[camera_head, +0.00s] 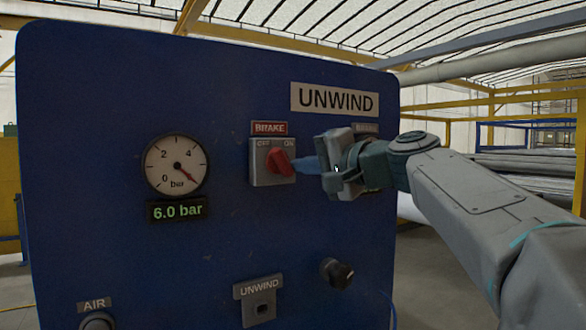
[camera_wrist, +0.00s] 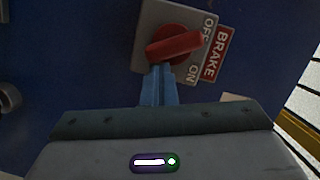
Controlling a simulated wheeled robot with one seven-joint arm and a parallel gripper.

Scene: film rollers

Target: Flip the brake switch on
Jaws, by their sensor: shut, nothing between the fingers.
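The brake switch (camera_head: 260,176) is a grey plate on the blue panel, under a red BRAKE label, with OFF at left and ON at right. Its red knob (camera_head: 279,162) also shows in the wrist view (camera_wrist: 178,46), where its handle end lies between the two labels, nearer OFF. My gripper (camera_head: 297,165) is shut and empty, its blue fingers reaching in from the right. In the wrist view the fingertips (camera_wrist: 160,70) are right by the knob's lower end on the ON side; I cannot tell whether they touch.
The blue panel (camera_head: 90,100) carries a gauge (camera_head: 176,165), a 6.0 bar display (camera_head: 177,210), a black knob (camera_head: 336,273), an UNWIND switch (camera_head: 259,305) and an AIR control (camera_head: 98,321). A label right of the switch is partly hidden by my gripper.

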